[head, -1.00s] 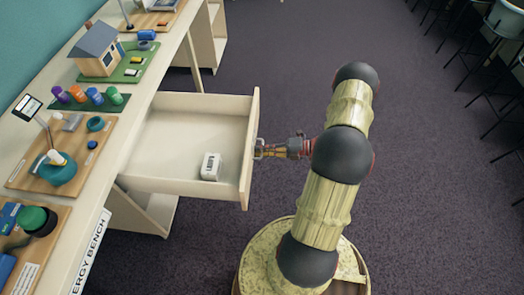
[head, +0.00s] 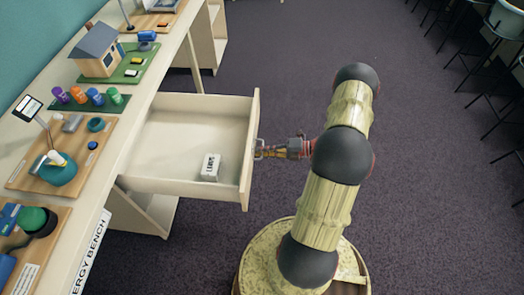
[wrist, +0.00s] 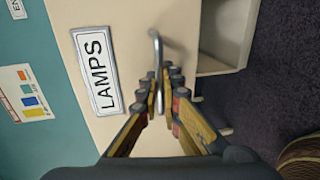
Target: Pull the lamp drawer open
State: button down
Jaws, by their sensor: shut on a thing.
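The lamp drawer (head: 247,165) is cream and stands pulled far out of the bench in the head view. A small white box with dark marks (head: 211,167) lies inside it near its front. In the wrist view the drawer front (wrist: 135,50) carries a "LAMPS" label (wrist: 95,68). My gripper (head: 262,148) is at the outside of the drawer front. In the wrist view my gripper (wrist: 160,90) is shut on the metal bar handle (wrist: 155,48), with a finger on each side. The handle is partly hidden by the fingers.
The bench (head: 150,70) holds a model house (head: 98,55), several coloured cylinders (head: 80,95) and boards with small devices. Stools (head: 500,25) stand at the far right. The carpet (head: 430,200) to the right of my arm is clear.

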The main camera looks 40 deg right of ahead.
jog(key=w+a+p, duration=0.1)
jog(key=w, duration=0.1)
jog(key=w+a+p, duration=0.1)
jog(key=a, duration=0.1)
jog(key=shift+w+r+p, duration=0.1)
jog(key=shift+w+p, duration=0.2)
jog(key=shift+w, duration=0.05)
jog(key=shift+w+a, duration=0.15)
jog(key=shift+w, duration=0.05)
jog(key=c, duration=2.3)
grip_release()
jog(key=shift+s, duration=0.1)
jog(key=v, duration=1.2)
